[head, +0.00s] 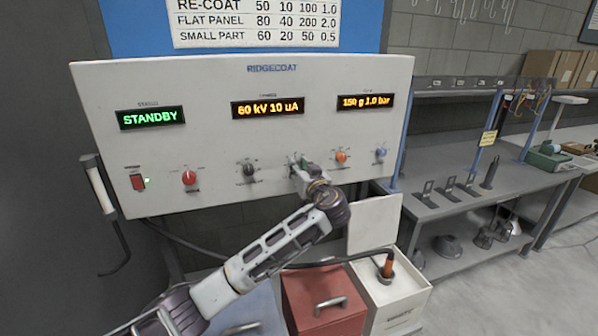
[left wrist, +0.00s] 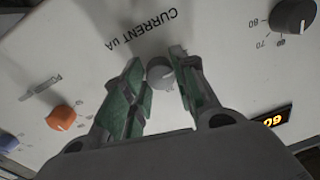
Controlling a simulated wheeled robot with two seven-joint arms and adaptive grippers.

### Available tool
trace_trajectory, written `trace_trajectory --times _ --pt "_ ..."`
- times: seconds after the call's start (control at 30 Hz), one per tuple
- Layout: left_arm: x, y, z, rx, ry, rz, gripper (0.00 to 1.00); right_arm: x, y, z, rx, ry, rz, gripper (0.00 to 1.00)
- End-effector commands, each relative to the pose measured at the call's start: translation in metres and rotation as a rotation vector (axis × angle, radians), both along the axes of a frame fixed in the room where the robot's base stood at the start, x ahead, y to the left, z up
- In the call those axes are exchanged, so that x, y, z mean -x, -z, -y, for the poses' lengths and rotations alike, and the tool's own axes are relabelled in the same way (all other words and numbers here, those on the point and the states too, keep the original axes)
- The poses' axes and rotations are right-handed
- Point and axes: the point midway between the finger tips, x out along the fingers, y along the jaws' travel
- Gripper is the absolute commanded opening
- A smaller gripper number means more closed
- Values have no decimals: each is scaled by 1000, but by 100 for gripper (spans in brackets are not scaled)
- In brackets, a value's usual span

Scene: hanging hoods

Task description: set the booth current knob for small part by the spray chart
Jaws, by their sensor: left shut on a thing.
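My left gripper (head: 297,166) is at the front of the white RIDGECOAT booth panel (head: 330,82). In the left wrist view its green-padded fingers (left wrist: 157,68) stand either side of a pale round knob (left wrist: 161,76), beside the print "CURRENT uA", and are shut on it. The gripper mostly hides this knob in the head view. The middle display (head: 268,108) reads "60 kV 10 uA". The spray chart (head: 255,20) above gives SMALL PART as 60, 20, 50, 0.5; its column headings are out of frame. My right gripper is not in view.
A dark knob (head: 249,170) is left of my gripper; an orange knob (head: 341,157) and a blue knob (head: 381,153) are right. A red mode knob (head: 190,178) and lit switch (head: 138,182) sit further left. Below stand a red box (head: 325,295) and white bin (head: 400,300).

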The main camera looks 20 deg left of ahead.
Motion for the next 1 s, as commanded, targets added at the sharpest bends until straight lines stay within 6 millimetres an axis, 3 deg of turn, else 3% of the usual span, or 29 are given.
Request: trace_trajectory --times 0.4,1.0 --pt "0 2 0 -165 1 -113 4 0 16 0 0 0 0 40" --pt "1 1 0 -486 2 -332 4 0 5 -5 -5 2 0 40"
